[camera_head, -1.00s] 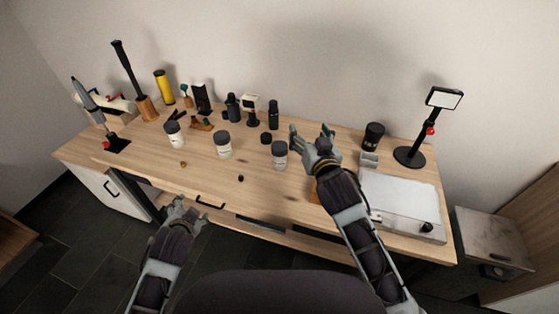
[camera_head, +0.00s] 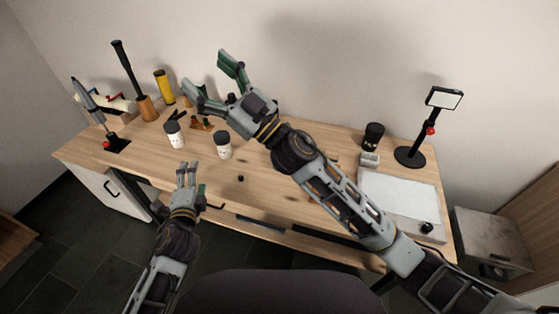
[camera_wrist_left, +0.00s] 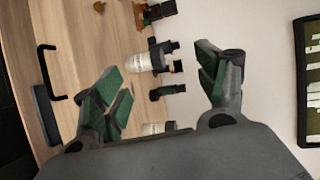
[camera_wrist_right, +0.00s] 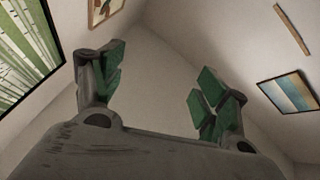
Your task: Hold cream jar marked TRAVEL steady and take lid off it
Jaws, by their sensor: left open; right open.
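Two white jars with dark lids show on the table in the head view, a left jar (camera_head: 175,135) and a middle jar (camera_head: 223,146). A third jar seen earlier is hidden behind my right arm. The lettering is too small to read, so I cannot tell which is marked TRAVEL. My left gripper (camera_head: 189,172) is open and empty, in front of the jars. Two white jars, one upper (camera_wrist_left: 141,62) and one lower (camera_wrist_left: 155,128), show beyond its fingers in the left wrist view. My right gripper (camera_head: 207,73) is open and empty, raised above the table; its wrist view shows only walls and pictures.
The wooden table (camera_head: 265,205) has a black stand with a screen (camera_head: 431,125) and a pale board (camera_head: 400,200) at right. Tools, a yellow cylinder (camera_head: 164,87) and a black container (camera_head: 373,136) stand towards the back. A small dark piece (camera_head: 241,178) lies near the front.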

